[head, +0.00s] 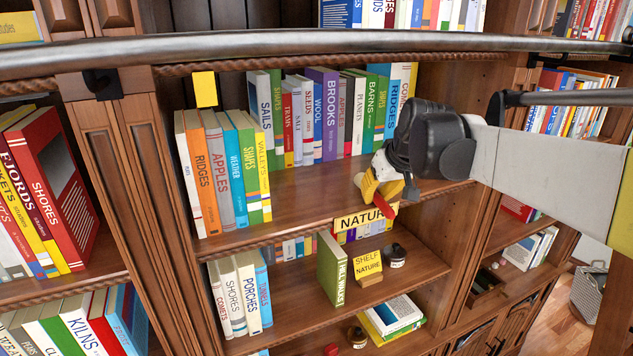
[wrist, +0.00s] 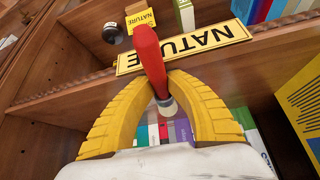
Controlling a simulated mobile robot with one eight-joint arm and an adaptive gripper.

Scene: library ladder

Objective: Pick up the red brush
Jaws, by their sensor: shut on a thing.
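The red brush is held between the two yellow fingers of my gripper (wrist: 165,80), which is shut on it. In the wrist view the brush (wrist: 148,52) points up and away from the fingers, with a pale end between them. In the head view my gripper (head: 382,187) is at the front edge of the middle shelf, above the NATURE sign. A red bit of the brush (head: 380,207) shows below the fingers there; the rest is hidden by the gripper.
The yellow NATURE sign (head: 365,218) is on the shelf edge just below my gripper. Books (head: 222,170) stand on the shelf to the left. The lower shelf holds a green book (head: 331,268), a small SHELF NATURE card (head: 367,264) and a dark jar (head: 395,256). A metal rail (head: 300,43) crosses above.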

